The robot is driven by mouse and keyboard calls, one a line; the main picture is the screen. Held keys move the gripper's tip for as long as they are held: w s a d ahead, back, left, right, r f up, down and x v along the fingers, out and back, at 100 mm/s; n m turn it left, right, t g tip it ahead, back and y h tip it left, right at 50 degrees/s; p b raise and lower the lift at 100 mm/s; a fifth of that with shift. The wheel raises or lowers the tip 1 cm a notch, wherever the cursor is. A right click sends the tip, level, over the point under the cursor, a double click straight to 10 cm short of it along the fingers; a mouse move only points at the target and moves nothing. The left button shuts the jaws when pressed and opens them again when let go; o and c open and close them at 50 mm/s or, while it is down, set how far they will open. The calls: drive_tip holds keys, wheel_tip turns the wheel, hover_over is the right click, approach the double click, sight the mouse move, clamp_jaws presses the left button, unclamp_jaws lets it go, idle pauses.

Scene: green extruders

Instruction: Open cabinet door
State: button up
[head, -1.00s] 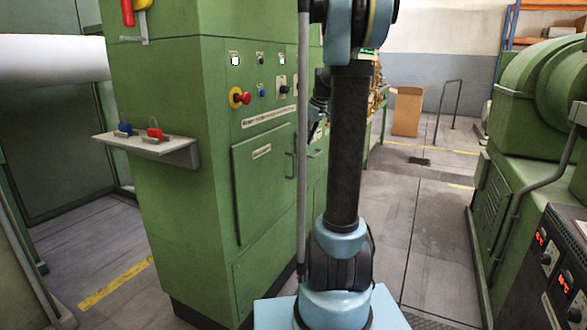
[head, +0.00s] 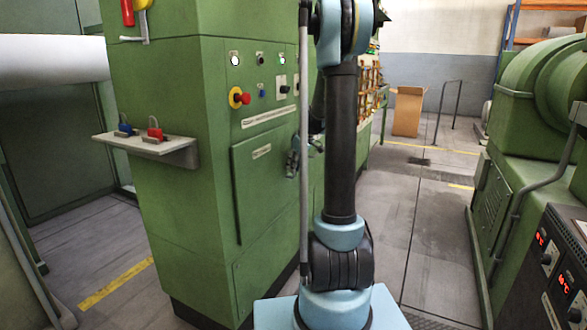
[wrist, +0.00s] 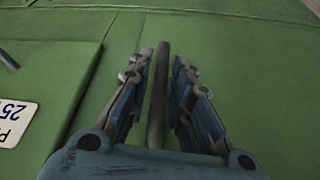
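The cabinet is a tall green machine housing, and its door (head: 262,185) is a flat green panel with a small label, appearing closed in the head view. My gripper (head: 293,163) is at the door's right edge there, partly hidden by a thin pole. In the wrist view my gripper (wrist: 163,72) is open, with one finger on each side of a grey bar handle (wrist: 158,100). Narrow gaps show between the fingers and the bar. The bar's lower end is hidden by the gripper body.
A small shelf (head: 150,147) with red and blue items juts from the cabinet's left side. A red knob (head: 239,97) sits above the door. A green machine (head: 530,130) stands at right, with open floor (head: 405,215) between. A labelled raised panel (wrist: 45,75) lies left in the wrist view.

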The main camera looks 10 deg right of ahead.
drive_tip(key=shift+f, duration=0.1)
clamp_jaws()
drive_tip(key=shift+d, duration=0.1)
